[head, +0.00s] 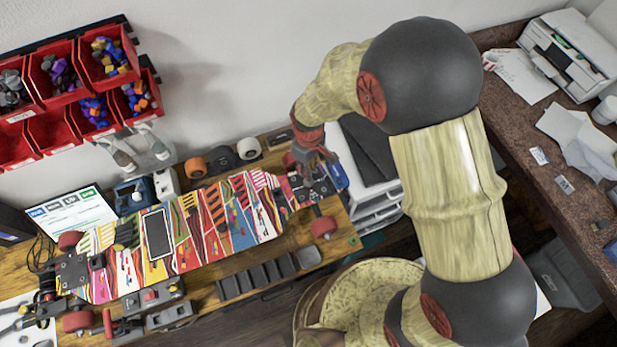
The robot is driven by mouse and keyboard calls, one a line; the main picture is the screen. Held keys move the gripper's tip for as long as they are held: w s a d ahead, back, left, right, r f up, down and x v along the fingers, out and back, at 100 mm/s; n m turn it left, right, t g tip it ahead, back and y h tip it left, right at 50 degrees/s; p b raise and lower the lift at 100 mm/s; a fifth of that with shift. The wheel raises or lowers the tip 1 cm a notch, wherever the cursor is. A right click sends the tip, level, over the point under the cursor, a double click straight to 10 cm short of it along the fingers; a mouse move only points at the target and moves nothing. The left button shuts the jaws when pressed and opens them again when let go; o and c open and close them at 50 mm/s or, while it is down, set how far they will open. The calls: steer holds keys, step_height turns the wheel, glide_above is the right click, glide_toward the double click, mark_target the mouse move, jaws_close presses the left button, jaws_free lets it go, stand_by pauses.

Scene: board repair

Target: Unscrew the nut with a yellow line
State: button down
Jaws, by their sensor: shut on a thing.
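A skateboard (262,215) with bright striped graphics lies underside up along the workbench in the head view. Its right truck (318,190) is dark, with a red wheel (323,227) on the near side. My gripper (312,172) points down at this truck from behind and is shut on a small part there. The gripper and the small scale hide that part, so I cannot make out a nut or a yellow line. The left truck (72,272) has red wheels (72,240) on both sides.
A phone-like dark slab (156,234) lies on the board. Grey trays (265,275) line the bench's front. Loose wheels (222,157) stand behind the board. Red bins (107,60) hang on the wall at left. A side counter (545,150) holds papers and a printer (570,50).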

steer(key=shift+r+p, duration=1.5)
steer(key=shift+r, duration=1.1)
